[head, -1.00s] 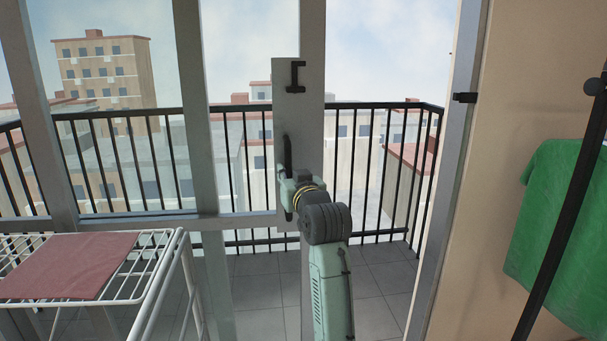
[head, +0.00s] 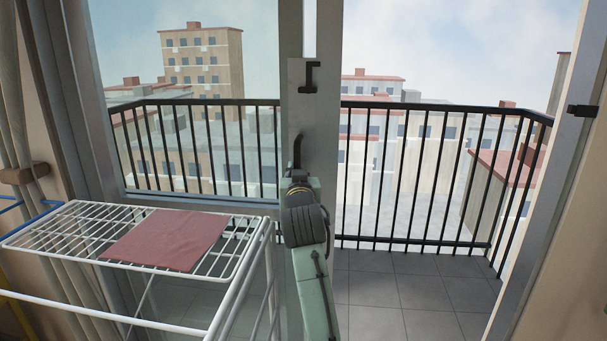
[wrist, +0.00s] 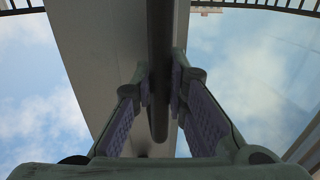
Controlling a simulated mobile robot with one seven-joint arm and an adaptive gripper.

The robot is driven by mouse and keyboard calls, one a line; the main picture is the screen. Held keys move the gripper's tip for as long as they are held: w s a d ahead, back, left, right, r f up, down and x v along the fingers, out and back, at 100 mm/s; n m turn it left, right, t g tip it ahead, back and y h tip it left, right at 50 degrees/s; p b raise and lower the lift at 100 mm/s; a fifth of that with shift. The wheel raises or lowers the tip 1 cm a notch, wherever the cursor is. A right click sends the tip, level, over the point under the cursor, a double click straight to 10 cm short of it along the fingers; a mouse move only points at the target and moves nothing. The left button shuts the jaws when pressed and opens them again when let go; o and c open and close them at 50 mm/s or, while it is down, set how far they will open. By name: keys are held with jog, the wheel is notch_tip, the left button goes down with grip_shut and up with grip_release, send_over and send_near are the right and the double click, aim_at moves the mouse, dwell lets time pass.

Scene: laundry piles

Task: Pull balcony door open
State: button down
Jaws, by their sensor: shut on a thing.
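The balcony door (head: 302,120) is a grey-framed glass panel in the middle of the head view. A wide gap shows between its handle-side edge and the right jamb (head: 545,180). Its black vertical handle (head: 297,150) sits on a grey plate. My gripper (head: 298,180) is at the lower part of this handle, partly hidden behind my own wrist. In the wrist view, the fingers of my gripper (wrist: 160,85) are on both sides of the dark handle bar (wrist: 160,50), shut on it.
A white drying rack (head: 255,225) with a red cloth (head: 170,238) stands at the left, close to the door and my arm. A black railing (head: 420,170) bounds the tiled balcony floor (head: 410,290), which is clear beyond the gap. A curtain (head: 15,110) hangs at the far left.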

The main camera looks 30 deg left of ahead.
jog(key=shift+a, duration=0.1)
jog(key=c, duration=1.6)
grip_release()
jog(key=shift+o, duration=0.2)
jog(key=v, duration=1.2)
